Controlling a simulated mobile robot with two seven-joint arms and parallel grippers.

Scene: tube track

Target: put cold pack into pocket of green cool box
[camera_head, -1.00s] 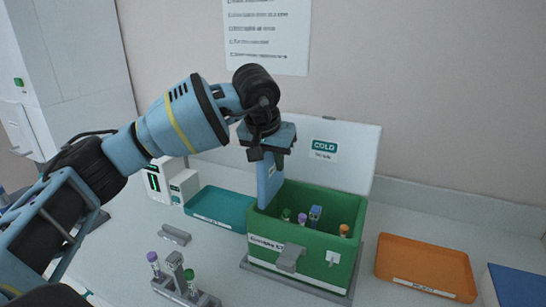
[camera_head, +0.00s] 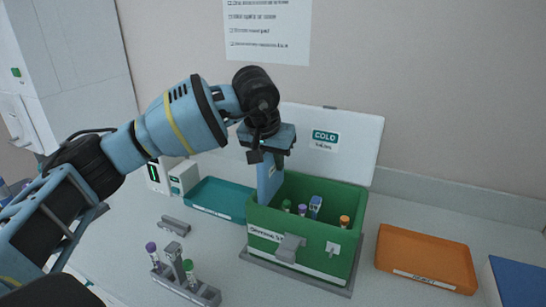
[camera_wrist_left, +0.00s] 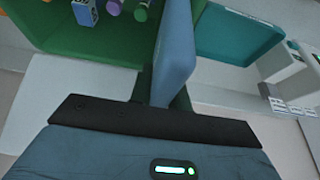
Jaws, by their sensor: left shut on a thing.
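The green cool box (camera_head: 290,243) stands open in the middle of the bench, its white lid (camera_head: 352,146) raised behind it. The blue cold pack (camera_head: 268,180) hangs upright from my left gripper (camera_head: 268,152), at the left end of the box. Its lower part is hidden inside or behind the box's left wall. In the left wrist view the gripper (camera_wrist_left: 160,105) is shut on the cold pack (camera_wrist_left: 175,55), which stands beside the green wall; I cannot tell how deep it sits in the pocket. Several capped tubes and a blue item (camera_head: 315,206) are inside the box. My right gripper is not in view.
A teal tray (camera_head: 216,199) lies left of the box and an orange tray (camera_head: 426,258) right of it. A grey rack (camera_head: 186,283) with capped tubes stands at the front left. A blue pad (camera_head: 520,285) is at the right edge.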

